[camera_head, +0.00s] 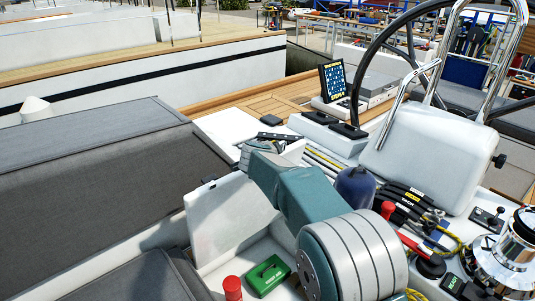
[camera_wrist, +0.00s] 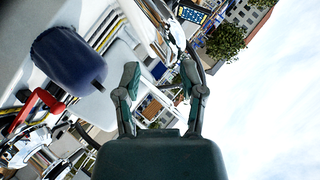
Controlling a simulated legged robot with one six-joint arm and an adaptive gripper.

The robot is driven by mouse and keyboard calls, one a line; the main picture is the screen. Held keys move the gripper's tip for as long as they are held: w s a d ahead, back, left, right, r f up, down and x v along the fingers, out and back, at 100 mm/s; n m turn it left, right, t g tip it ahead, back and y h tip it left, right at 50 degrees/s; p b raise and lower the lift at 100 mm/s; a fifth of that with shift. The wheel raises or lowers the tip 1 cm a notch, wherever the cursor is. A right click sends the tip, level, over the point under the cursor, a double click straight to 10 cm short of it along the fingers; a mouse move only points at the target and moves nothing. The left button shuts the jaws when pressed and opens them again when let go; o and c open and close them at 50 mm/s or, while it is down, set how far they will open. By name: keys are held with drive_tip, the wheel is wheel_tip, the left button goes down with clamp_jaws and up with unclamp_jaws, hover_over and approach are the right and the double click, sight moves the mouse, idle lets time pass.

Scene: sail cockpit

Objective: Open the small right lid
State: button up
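A small white lid (camera_head: 232,220) stands raised and tilted in the head view, with a dark latch (camera_head: 208,181) on its upper edge. Beside its lower edge, an open white compartment shows a green box (camera_head: 267,275). I take this to be the task's lid, but cannot be sure. My arm passes just right of the lid and hides part of that area. My gripper (camera_wrist: 157,83) shows in the wrist view with its two fingers apart and nothing between them. It is clear of the lid, which I cannot make out there.
A dark blue rounded fender (camera_head: 355,187) stands right of my arm; it is also close in the wrist view (camera_wrist: 68,60). Red handles (camera_head: 387,210), ropes, a chrome winch (camera_head: 512,245) and the steering wheel (camera_head: 375,65) crowd the right. A grey cushion (camera_head: 100,175) fills the left.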

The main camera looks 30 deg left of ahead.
drive_tip(key=v, duration=0.9)
drive_tip(key=shift+s, duration=0.15)
drive_tip(key=shift+d, duration=0.1)
drive_tip(key=w+d+r+n+t+y, duration=0.1)
drive_tip(key=w+d+r+n+y, duration=0.15)
drive_tip(key=d+r, duration=0.75)
drive_tip(key=s+d+r+n+g+y, duration=0.1)
drive_tip(key=s+d+r+n+y, duration=0.2)
drive_tip(key=d, duration=0.8)
drive_tip(key=s+d+f+n+g+h, duration=0.1)
drive_tip(key=s+d+f+g+h, duration=0.2)
drive_tip(key=s+d, duration=1)
drive_tip(key=s+d+f+n+g+h, duration=0.1)
drive_tip(key=s+d+f+g+h, duration=0.2)
drive_tip(key=s+d+f+h, duration=0.3)
drive_tip(key=s+d+f, duration=0.4)
drive_tip(key=s+d, duration=0.2)
drive_tip(key=d, duration=0.3)
drive_tip(key=shift+s+n, duration=0.35)
